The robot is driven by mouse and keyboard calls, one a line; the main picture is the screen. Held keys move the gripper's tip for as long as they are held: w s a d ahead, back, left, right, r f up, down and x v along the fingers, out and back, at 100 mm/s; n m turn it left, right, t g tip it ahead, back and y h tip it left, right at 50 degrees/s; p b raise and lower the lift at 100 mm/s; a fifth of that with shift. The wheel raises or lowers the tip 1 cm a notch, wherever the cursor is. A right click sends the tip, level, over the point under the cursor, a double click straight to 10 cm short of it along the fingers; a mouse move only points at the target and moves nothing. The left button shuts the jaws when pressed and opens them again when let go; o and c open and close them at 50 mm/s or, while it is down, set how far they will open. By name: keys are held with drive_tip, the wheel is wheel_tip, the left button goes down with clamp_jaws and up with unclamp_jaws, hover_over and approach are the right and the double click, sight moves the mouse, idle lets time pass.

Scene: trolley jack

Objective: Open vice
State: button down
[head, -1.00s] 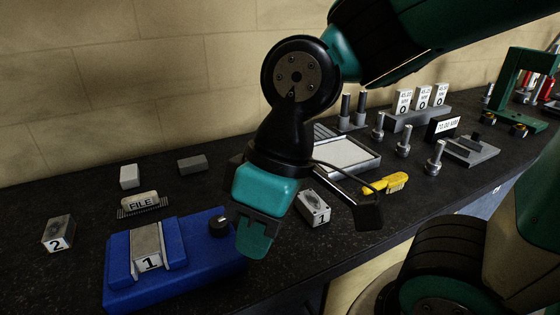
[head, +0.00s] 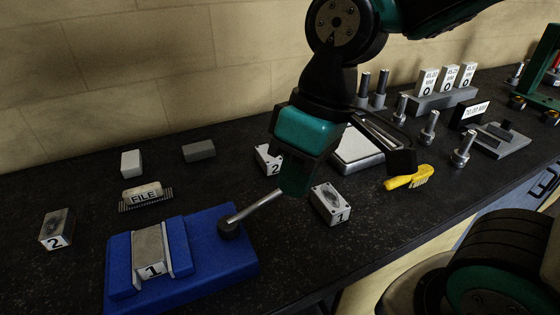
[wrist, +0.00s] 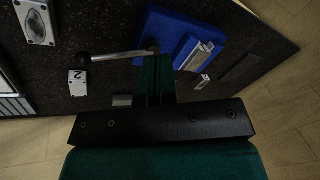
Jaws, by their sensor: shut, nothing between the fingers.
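The blue vice (head: 225,258) stands at the front left of the dark bench. A grey metal block marked 1 (head: 149,252) lies between its jaws, with no clear gap visible. Its metal handle (head: 258,207) slants up and right from a dark round hub (head: 229,230); the far end is hidden behind my gripper. My gripper (head: 293,190) is shut and empty, pointing down by that end; I cannot tell whether they touch. In the wrist view, the handle (wrist: 118,54) runs across beside my fingertips (wrist: 155,62), with a dark knob at its left end.
Another block marked 1 (head: 330,203) stands right of my gripper, with a block marked 2 (head: 267,159) behind. A yellow brush (head: 409,177) lies farther right. Another block 2 (head: 57,230) and the file label (head: 142,193) are left. The bench's front edge is close to the vice.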

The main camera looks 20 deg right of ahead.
drive_tip(key=w+d+f+m+g+h+p, duration=0.1)
drive_tip(key=w+h+p, duration=0.1)
drive_tip(key=w, duration=0.9)
drive_tip(key=w+d+f+m+g+h+p, duration=0.1)
drive_tip(key=w+g+h+p, duration=0.1)
drive_tip(key=w, duration=1)
drive_tip(key=shift+w+d+h+p, duration=0.25)
drive_tip(key=shift+d+h+p, duration=0.15)
drive_tip(key=shift+p, duration=0.4)
drive_tip(key=shift+f, duration=0.15)
drive_tip(key=s+d+f+p, duration=0.2)
drive_tip(key=s+f+p, duration=0.3)
drive_tip(key=f, duration=0.5)
drive_tip(key=shift+s+d+f+p, duration=0.15)
drive_tip(key=shift+s+d+p, duration=0.25)
drive_tip(key=shift+s, duration=0.3)
drive_tip(key=shift+s+a, duration=0.1)
